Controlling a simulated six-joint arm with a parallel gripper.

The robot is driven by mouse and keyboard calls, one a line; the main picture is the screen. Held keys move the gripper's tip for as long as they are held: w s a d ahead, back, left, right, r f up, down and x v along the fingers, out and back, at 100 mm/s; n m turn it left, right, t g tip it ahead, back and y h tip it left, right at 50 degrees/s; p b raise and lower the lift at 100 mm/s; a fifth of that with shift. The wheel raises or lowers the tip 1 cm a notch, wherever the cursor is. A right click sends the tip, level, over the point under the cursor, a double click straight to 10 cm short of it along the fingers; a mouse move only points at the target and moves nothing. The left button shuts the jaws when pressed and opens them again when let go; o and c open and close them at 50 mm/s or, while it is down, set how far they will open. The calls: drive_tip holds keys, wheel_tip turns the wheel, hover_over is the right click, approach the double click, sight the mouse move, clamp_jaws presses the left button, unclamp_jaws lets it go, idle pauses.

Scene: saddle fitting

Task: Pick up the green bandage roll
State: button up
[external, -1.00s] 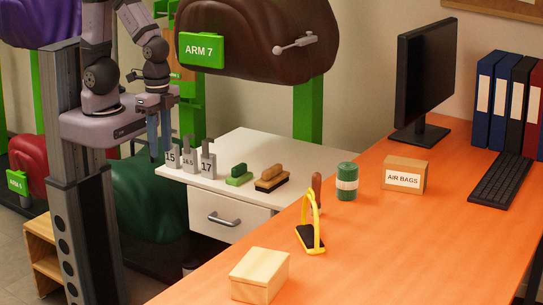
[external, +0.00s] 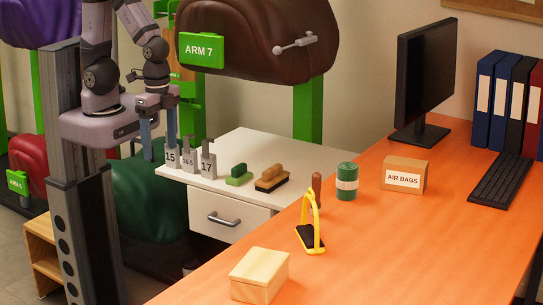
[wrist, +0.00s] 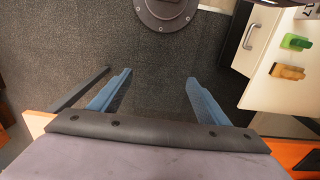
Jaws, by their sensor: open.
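The green bandage roll (external: 347,181) stands upright on the orange desk, with a pale band around its middle. It is not visible in the wrist view. My gripper (external: 158,134) is up at the left, by the left edge of the white cabinet and far from the roll. In the wrist view my gripper (wrist: 155,92) has its two blue fingers wide apart, with only dark floor between them.
The orange desk (external: 400,250) also holds an air bags box (external: 404,175), a yellow-framed tool (external: 311,228), a wooden box (external: 259,275), a monitor and a keyboard. Numbered metal pieces (external: 188,160) and brushes stand on the white cabinet (external: 250,150).

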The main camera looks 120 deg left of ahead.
sight(347, 174)
wheel_tip(347, 174, up, 5)
drive_tip(key=w+a+f+n+t+y+b, duration=0.2)
drive_tip(key=w+a+f+t+b, duration=0.15)
drive_tip(key=w+a+b, duration=0.55)
drive_tip(key=w+a+f+n+t+y+b, duration=0.1)
drive_tip(key=w+a+f+t+b, duration=0.3)
drive_tip(key=w, duration=0.9)
drive_tip(key=w+a+r+t+y+b, duration=0.1)
drive_tip(key=w+a+r+t+b, duration=0.3)
drive_tip(key=a, duration=0.5)
drive_tip(key=w+a+r+t+y+b, duration=0.2)
drive_tip(key=w+a+t+b, duration=0.4)
drive_tip(key=a, duration=0.3)
drive_tip(key=shift+n, duration=0.3)
drive_tip(key=f, duration=0.9)
drive_tip(key=f+p, duration=0.1)
drive_tip(key=f, duration=0.4)
drive_tip(key=shift+s+d+f, duration=0.1)
drive_tip(key=shift+d+f, duration=0.25)
drive_tip(key=shift+d+f+p+x, duration=0.1)
drive_tip(key=shift+x, duration=1.1)
drive_tip(key=shift+d+f+p+x, duration=0.15)
drive_tip(key=shift+x, duration=1.1)
drive_tip(key=shift+d+f+p+x, duration=0.1)
drive_tip(key=shift+x, duration=1.1)
